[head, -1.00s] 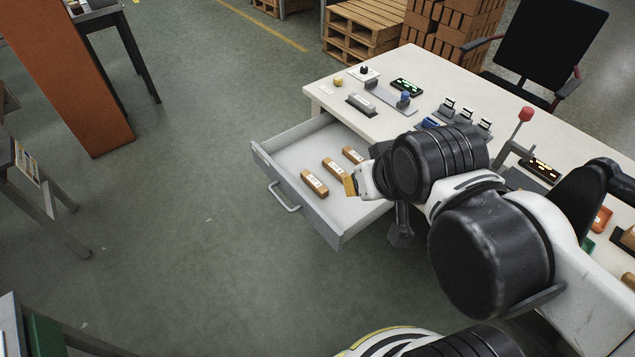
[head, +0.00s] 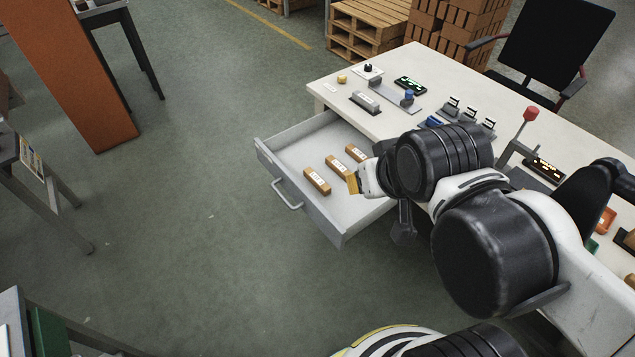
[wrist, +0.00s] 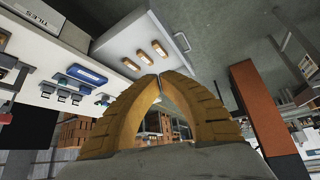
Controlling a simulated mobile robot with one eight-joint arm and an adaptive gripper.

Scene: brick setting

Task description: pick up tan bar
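Three tan bars with white labels lie side by side in the open drawer: the nearest bar (head: 317,181), the middle bar (head: 336,167) and the far bar (head: 356,153). They also show in the wrist view as a left bar (wrist: 130,64), a middle bar (wrist: 144,56) and a right bar (wrist: 159,48). I cannot tell which one the task means. My gripper (head: 351,183) is over the right part of the drawer, apart from the bars. In the wrist view its yellow fingers (wrist: 160,78) meet at the tips with nothing between them.
The grey drawer (head: 292,205) is pulled out from the white worktop (head: 440,75), which carries switches, small displays and a red-knobbed lever (head: 530,114). A black chair (head: 548,52), pallets (head: 367,32) and stacked bricks stand behind. The floor left of the drawer is clear.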

